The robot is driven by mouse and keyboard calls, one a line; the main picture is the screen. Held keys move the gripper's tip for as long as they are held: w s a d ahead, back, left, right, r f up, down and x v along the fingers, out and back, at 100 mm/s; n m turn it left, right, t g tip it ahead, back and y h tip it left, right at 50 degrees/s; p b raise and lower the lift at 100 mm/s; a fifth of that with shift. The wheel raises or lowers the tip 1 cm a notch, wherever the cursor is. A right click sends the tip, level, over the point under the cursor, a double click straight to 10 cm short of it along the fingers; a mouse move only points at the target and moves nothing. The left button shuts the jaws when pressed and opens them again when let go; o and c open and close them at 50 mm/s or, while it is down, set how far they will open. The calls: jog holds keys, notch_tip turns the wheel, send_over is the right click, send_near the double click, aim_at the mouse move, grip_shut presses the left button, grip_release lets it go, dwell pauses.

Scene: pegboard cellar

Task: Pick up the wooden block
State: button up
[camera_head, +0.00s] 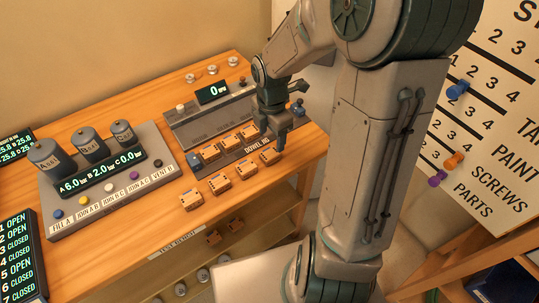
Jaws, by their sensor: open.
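Several small wooden blocks stand in rows on the right part of the wooden workbench (150,220). The nearest row holds a block at the left (191,201), a block in the middle (219,184) and others to the right, such as one block (269,156) just left of my gripper. More blocks sit behind on a dark tray labelled "DOWEL". Which one is the task's block I cannot tell. My gripper (281,150) points down, open, above the right end of the rows. My arm hides part of the bench's right end.
A grey console (107,203) with canisters, a display and coloured buttons stands left of the blocks. Dark displays (18,262) are at the far left. A small readout (212,93) stands behind the blocks. A lettered pegboard (490,110) is at the right.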

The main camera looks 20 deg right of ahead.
aim_at(271, 152)
notch_tip(271, 152, down, 7)
jog(key=shift+w+f, duration=0.15)
dwell(0.4)
jog(key=c, duration=1.1)
